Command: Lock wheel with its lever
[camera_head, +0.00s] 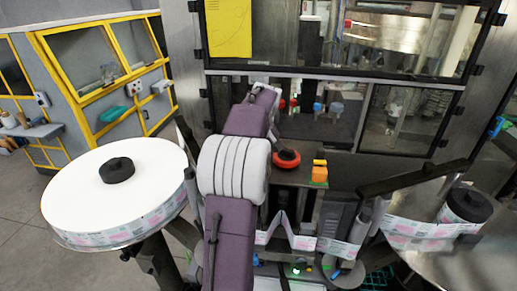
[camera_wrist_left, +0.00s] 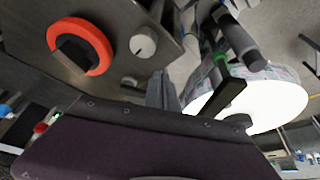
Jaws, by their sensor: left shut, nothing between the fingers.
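An orange-red ring-shaped wheel (camera_head: 287,158) sits on the machine's dark ledge. It also shows in the left wrist view (camera_wrist_left: 105,48), with a dark block at its middle. A round grey knob (camera_wrist_left: 143,42) is beside it. I cannot tell which part is the wheel's lever. My left arm comes up through the middle of the head view and bends down towards the wheel. My left gripper (camera_head: 275,132) is shut and empty, just above and left of the wheel; its tips are partly hidden, and contact is unclear. My right gripper is not in view.
A large white label reel (camera_head: 80,190) with a black hub stands at the left. An orange block (camera_head: 319,174) is right of the wheel. Glazed machine doors rise behind.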

